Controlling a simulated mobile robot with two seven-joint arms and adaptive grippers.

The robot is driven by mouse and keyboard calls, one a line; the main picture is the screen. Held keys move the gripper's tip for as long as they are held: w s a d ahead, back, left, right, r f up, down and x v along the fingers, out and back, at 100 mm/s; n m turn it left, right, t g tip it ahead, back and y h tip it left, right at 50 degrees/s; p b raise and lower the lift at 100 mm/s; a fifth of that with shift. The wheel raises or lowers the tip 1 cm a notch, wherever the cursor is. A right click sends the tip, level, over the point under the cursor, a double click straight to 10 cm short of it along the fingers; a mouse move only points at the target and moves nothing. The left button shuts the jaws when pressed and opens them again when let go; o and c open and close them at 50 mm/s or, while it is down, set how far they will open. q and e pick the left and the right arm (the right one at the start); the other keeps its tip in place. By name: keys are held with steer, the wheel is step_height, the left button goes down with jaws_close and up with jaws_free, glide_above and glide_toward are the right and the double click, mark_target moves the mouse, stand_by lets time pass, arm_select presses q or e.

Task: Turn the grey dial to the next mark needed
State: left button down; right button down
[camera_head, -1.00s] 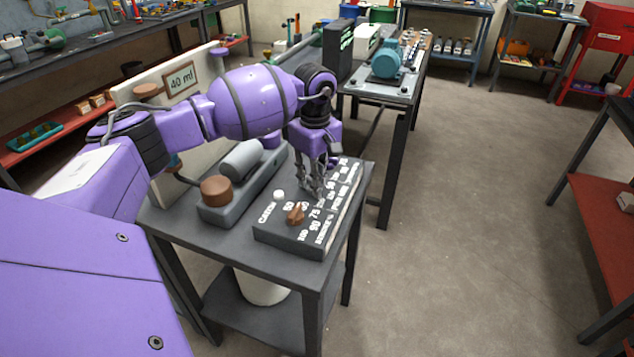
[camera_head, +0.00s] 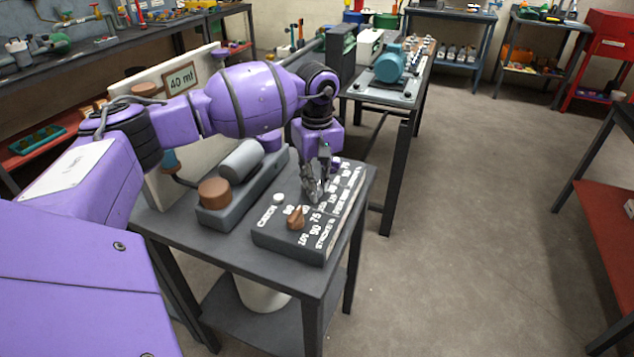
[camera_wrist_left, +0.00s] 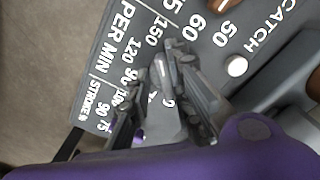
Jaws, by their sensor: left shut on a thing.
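A dark control box (camera_head: 292,245) lies on the small grey table, with white lettering on its top. My left gripper (camera_head: 313,192) points down onto the box's far part, beyond a brown dial (camera_head: 296,219). In the left wrist view the fingers (camera_wrist_left: 160,100) are shut around a light grey piece, the grey dial (camera_wrist_left: 162,112), among marks such as 90, 120 and 150 by the words PER MIN. The fingers cover most of the dial and some of its marks, and I cannot tell exactly which mark it points at. My right gripper is out of view.
A white button (camera_head: 279,197) by the word CATCH is on the box. A bench with a teal motor (camera_head: 390,63) is farther back. The floor at right is clear.

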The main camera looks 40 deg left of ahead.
arm_select(q)
steer(key=c, duration=1.6)
jaws_free()
steer(key=shift+r, duration=0.1)
step_height(320, 180, up, 12)
steer(key=shift+f, duration=0.1)
